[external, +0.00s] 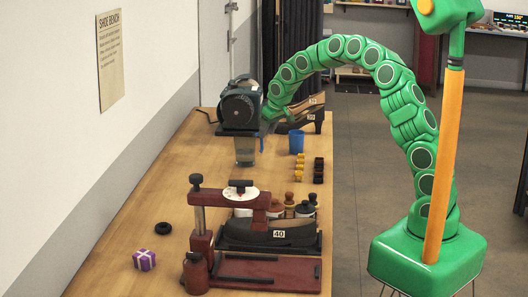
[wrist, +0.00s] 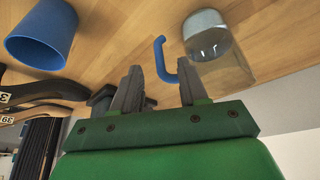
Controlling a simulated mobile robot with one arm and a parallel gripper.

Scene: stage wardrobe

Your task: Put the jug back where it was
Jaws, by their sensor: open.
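The jug is clear glass with a blue handle. In the wrist view the jug (wrist: 222,52) is at the upper right, and its handle points left, between my finger tips in the picture. My gripper (wrist: 160,70) is open, with its grey fingers apart on either side of the handle; I cannot tell whether either touches it. In the external view the glass jug (external: 245,151) is on the wooden bench, below the dark machine's head.
The dark motor machine (external: 240,106) stands close to the jug. A blue cup (external: 296,141) is to its right, also in the wrist view (wrist: 40,34). Dark shoes (external: 305,116) lie behind it. A red shoe press (external: 250,225) stands in front.

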